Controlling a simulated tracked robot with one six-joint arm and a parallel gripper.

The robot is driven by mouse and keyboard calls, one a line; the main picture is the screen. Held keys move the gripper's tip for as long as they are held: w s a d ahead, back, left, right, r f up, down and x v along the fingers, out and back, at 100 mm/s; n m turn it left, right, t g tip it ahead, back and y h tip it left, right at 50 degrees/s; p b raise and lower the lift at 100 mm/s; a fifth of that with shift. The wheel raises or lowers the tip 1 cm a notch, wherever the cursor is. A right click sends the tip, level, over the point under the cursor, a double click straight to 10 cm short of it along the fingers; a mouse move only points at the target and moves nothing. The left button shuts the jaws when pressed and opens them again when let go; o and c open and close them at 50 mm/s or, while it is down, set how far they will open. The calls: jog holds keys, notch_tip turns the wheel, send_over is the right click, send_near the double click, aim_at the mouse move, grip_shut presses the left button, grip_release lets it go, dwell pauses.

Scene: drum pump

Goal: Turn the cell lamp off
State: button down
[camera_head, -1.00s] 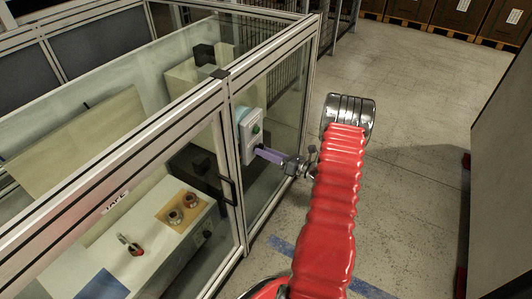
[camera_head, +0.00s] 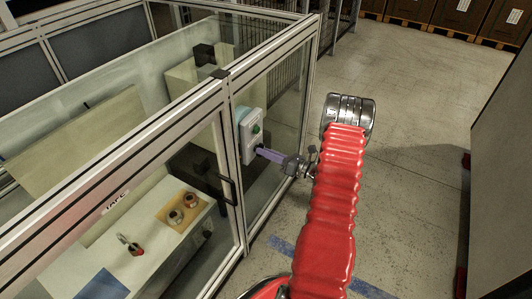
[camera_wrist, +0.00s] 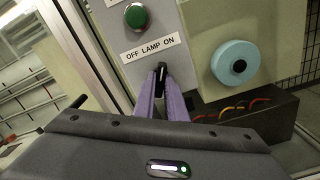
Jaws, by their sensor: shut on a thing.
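The lamp switch is a small black knob (camera_wrist: 161,72) under the label "OFF LAMP ON" (camera_wrist: 150,48) on a grey control box. The knob stands close to upright in the wrist view, its top leaning slightly right; I cannot tell its exact setting. My gripper, with purple fingers (camera_wrist: 161,90), is shut on this knob, one finger on each side, hiding its lower part. In the head view the control box (camera_head: 247,143) is on the glass cell's side, and my gripper (camera_head: 262,152) reaches it from the right. The knob is hidden there.
A green button (camera_wrist: 136,16) sits just above the label. A pale blue disc with a black centre (camera_wrist: 235,62) is right of the box. The cell's metal frame post (camera_head: 234,160) and black door handle (camera_head: 228,190) are close by. Open floor (camera_head: 420,110) lies to the right.

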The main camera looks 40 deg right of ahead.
jog(key=shift+n, duration=0.3)
jog(key=n, duration=1.1)
dwell(0.3)
jog(key=c, duration=1.8)
grip_release()
jog(key=v, duration=1.4)
